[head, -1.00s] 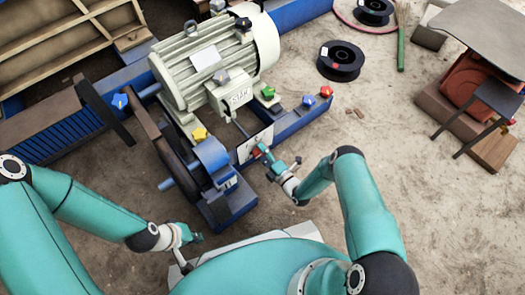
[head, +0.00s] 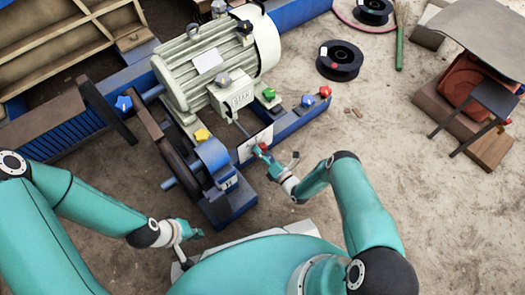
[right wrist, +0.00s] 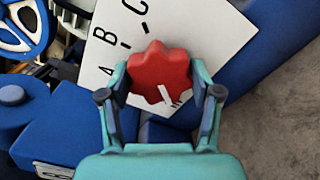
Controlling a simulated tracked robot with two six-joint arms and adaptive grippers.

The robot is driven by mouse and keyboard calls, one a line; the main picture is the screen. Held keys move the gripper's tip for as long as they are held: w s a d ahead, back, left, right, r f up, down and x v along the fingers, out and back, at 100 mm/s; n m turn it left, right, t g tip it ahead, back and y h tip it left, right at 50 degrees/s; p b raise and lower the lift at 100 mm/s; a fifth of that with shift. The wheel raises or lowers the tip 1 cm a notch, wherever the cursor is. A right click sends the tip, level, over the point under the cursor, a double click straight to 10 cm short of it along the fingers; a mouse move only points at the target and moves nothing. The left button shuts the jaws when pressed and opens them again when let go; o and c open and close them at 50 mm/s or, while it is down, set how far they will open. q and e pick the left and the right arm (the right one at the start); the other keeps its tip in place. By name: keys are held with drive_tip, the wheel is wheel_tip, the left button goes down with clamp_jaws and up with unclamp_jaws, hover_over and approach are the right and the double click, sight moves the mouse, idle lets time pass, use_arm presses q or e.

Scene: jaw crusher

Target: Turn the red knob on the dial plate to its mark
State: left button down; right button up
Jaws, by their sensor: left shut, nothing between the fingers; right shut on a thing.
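The white dial plate (right wrist: 212,32) with letters A, B and C and short marks fills the upper middle of the right wrist view. The red knob (right wrist: 160,74), lobed with a white pointer line, sits on it. Its pointer aims down and to the right in that view, away from the visible letters. My right gripper (right wrist: 163,90) is shut on the knob, one finger on each side. In the head view the dial plate (head: 257,143) stands on the blue frame, with my right gripper (head: 264,152) at it. My left gripper (head: 189,233) is shut and empty, low at left.
A cream motor (head: 215,62) stands on the blue frame behind the plate. Yellow (head: 201,135), green (head: 269,94), blue (head: 123,103) and another red knob (head: 325,91) sit around it. Bare ground (head: 400,150) lies to the right.

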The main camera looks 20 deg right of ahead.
drive_tip(key=shift+s+a+f, duration=0.1)
drive_tip(key=shift+a+f, duration=0.1)
drive_tip(key=o, duration=1.1)
drive_tip(key=shift+d, duration=0.1)
drive_tip(key=shift+r, duration=0.2)
drive_tip(key=shift+r, duration=0.6)
drive_tip(key=r, duration=0.7)
drive_tip(key=shift+w, duration=0.35)
drive_tip(key=r, duration=0.2)
drive_tip(key=shift+s+r, duration=0.25)
drive_tip(key=shift+r, duration=0.1)
drive_tip(key=shift+f, duration=0.5)
drive_tip(key=shift+f, duration=0.1)
